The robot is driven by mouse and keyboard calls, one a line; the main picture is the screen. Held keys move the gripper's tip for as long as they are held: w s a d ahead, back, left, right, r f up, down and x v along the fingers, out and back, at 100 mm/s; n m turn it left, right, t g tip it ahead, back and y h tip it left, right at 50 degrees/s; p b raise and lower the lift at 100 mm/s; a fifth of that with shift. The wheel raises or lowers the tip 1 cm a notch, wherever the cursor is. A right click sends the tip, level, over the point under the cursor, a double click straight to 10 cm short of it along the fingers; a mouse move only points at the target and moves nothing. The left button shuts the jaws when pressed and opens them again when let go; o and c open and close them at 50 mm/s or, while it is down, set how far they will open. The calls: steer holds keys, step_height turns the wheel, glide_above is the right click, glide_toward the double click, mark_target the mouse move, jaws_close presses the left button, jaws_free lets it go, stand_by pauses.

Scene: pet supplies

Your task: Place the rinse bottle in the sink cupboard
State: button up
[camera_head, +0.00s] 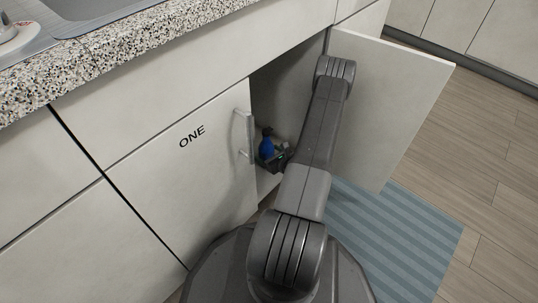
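A small blue bottle (266,146) with a dark top, likely the rinse bottle, stands upright just inside the opening of the sink cupboard (290,85). My arm reaches into that opening from the front. My gripper (271,161) is at the lower part of the bottle, touching it or very close. The fingers are small and dark here, so I cannot tell whether they are shut on it. The bottle's base is hidden by my gripper, and I cannot tell whether it rests on the cupboard floor.
The cupboard's right door (385,105) stands wide open, close beside my arm. The left door (185,190), marked "ONE", is shut, and its handle (244,137) sticks out near the bottle. The speckled counter (100,50) is above. A blue striped mat (385,240) lies on the floor.

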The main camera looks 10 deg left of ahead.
steer(key=p+v, duration=0.3)
steer(key=v, duration=0.9)
steer(key=shift+p, duration=0.35)
